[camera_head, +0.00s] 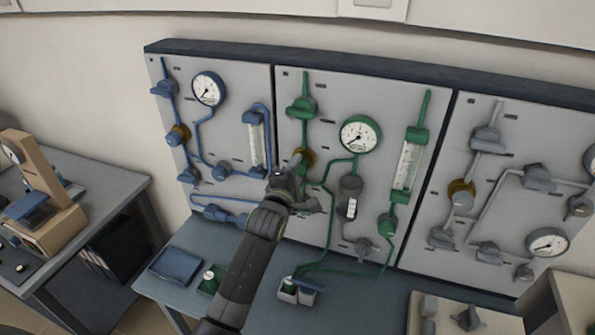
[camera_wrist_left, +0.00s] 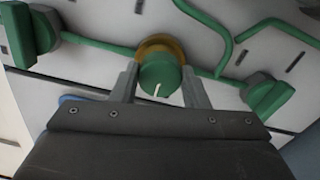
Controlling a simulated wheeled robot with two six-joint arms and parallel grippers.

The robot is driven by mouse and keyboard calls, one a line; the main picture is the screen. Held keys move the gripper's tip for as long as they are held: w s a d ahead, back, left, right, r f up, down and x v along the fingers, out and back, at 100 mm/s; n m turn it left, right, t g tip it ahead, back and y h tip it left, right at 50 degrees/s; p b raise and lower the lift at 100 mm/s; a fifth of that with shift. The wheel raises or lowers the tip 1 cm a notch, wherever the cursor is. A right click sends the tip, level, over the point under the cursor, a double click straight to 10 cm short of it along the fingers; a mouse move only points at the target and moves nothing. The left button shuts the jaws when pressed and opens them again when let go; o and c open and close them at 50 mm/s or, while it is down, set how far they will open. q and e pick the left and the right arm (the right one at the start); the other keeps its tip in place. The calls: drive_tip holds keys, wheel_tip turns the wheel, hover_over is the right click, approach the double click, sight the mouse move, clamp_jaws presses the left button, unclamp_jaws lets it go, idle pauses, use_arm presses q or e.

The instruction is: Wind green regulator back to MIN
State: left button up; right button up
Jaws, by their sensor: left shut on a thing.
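The green regulator (camera_wrist_left: 160,74) is a round green knob with a brass collar behind it, on the middle panel. A short white line on its face points downward in the left wrist view. My left gripper (camera_wrist_left: 163,88) has one finger on each side of the knob and is shut on it. In the head view the regulator (camera_head: 305,157) shows just past my left gripper (camera_head: 292,174), which partly hides it. No MIN mark can be read. My right gripper is not in view.
A green-rimmed gauge (camera_head: 361,134) and a green flow tube (camera_head: 408,165) are right of the regulator. A green valve (camera_head: 301,108) sits above it. A blue panel (camera_head: 230,135) is on the left and a grey one on the right. Trays lie on the bench (camera_head: 190,238).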

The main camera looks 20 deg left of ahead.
use_arm(q)
drive_tip(key=o, duration=1)
drive_tip(key=shift+s+f, duration=0.1)
drive_tip(key=shift+s, duration=0.35)
drive_tip(key=s+b, duration=0.1)
drive_tip(key=s, duration=0.4)
drive_tip(key=s+b, duration=0.2)
drive_tip(key=s, duration=0.4)
drive_tip(key=s+b, duration=0.1)
drive_tip(key=s, duration=0.4)
drive_tip(key=shift+s+a, duration=0.25)
drive_tip(key=shift+a, duration=0.1)
